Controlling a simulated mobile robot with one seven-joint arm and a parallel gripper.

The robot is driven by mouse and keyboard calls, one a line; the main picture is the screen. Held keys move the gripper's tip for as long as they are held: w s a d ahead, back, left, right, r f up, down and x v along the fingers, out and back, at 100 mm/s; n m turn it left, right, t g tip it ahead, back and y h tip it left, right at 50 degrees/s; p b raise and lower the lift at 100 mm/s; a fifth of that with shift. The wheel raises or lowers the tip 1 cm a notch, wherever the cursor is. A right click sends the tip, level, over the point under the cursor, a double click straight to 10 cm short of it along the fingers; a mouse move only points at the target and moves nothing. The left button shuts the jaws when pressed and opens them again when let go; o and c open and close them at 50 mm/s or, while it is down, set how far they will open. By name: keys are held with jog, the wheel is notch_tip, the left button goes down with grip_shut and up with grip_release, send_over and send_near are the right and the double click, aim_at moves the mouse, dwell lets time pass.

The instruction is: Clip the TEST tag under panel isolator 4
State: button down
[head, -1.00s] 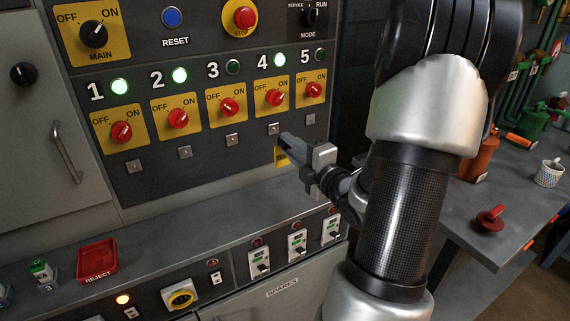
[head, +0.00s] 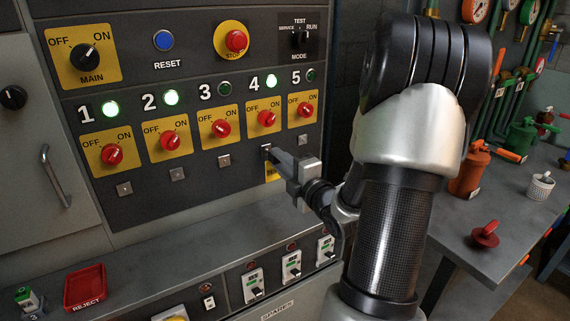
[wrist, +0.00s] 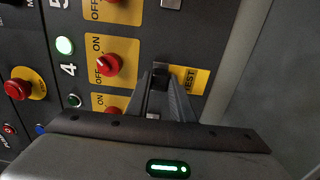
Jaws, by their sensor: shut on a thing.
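The yellow TEST tag (head: 271,174) hangs at the panel face below isolator 4 (head: 267,119). My gripper (head: 270,153) is shut on the tag's upper end, which the fingers partly hide. The fingertips (wrist: 160,72) are at the small square clip under isolator 4. They cover most of that clip, so I cannot tell whether the tag is seated on it. Isolator 4 has a red knob, and the lamp beside its number (head: 271,81) is lit green.
Neighbouring isolators 3 (head: 221,128) and 5 (head: 304,109) flank it, each with a small square clip below. A grey ledge (head: 200,226) runs under the panel, with a red REJECT tray (head: 85,288) on it. A workbench (head: 520,222) stands at right.

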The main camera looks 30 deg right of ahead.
jog(key=shift+w, duration=1.05)
jog(key=shift+b, duration=1.3)
dwell(1.3)
jog(key=shift+w, duration=0.5)
dwell(0.3)
jog(key=c, duration=1.5)
grip_release()
jog(key=shift+o, duration=0.2)
jog(key=shift+b, duration=0.35)
